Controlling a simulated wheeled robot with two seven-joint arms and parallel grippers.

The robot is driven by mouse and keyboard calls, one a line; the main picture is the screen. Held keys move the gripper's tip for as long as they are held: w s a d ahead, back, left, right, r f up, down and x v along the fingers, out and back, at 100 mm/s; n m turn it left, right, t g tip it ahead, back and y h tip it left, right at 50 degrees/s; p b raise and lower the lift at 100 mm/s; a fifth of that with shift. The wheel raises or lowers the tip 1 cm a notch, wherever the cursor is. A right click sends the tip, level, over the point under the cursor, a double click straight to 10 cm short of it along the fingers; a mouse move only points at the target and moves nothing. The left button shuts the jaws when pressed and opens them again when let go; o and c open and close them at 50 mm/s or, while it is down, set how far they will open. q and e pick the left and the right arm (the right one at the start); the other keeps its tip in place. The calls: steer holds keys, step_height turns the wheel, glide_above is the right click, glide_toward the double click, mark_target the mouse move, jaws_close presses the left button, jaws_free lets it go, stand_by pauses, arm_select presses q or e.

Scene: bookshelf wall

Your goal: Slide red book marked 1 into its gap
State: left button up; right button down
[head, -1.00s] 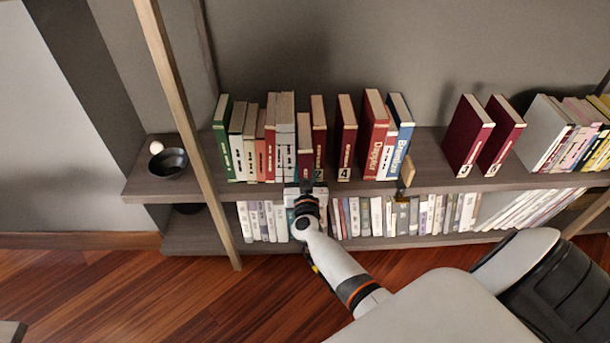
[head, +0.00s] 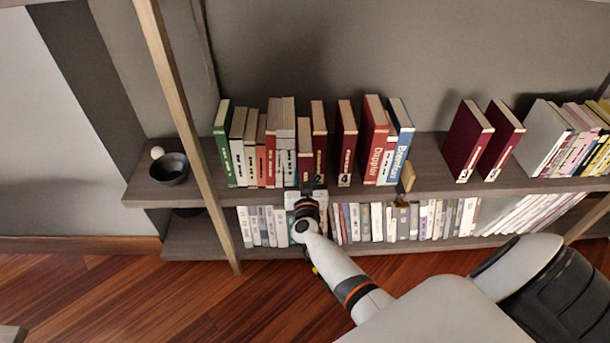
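A short dark red book (head: 305,166) stands upright in the upper shelf row, between tall grey-white books and the red book marked 2 (head: 319,145). Its lower spine is hidden by my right gripper (head: 311,188), so I cannot read a 1 on it. My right gripper is at the shelf's front edge, right at the foot of this book. Its fingers are small and dark, and I cannot tell if they touch or grip the book. My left gripper is not in view.
Red book 4 (head: 346,143) stands right of book 2, with gaps on either side. Books 3 (head: 467,142) and 5 (head: 501,141) lean farther right. A wooden post (head: 180,115) and dark bowl (head: 168,168) are left. Lower-shelf books (head: 377,221) sit below my gripper.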

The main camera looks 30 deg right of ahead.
steer(key=shift+r, duration=0.1)
steer(key=c, duration=0.9)
jaws_free()
steer(key=shift+s+f, duration=0.1)
steer(key=shift+f, duration=0.15)
steer(key=shift+s+a, duration=0.25)
steer(key=p+v, duration=0.1)
steer(key=v, duration=0.1)
steer(key=shift+s+a+r, duration=0.2)
steer(key=shift+s, duration=0.1)
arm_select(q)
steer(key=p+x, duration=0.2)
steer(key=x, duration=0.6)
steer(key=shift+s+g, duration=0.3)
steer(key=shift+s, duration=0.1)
arm_select(e)
steer(key=shift+v, duration=4.25)
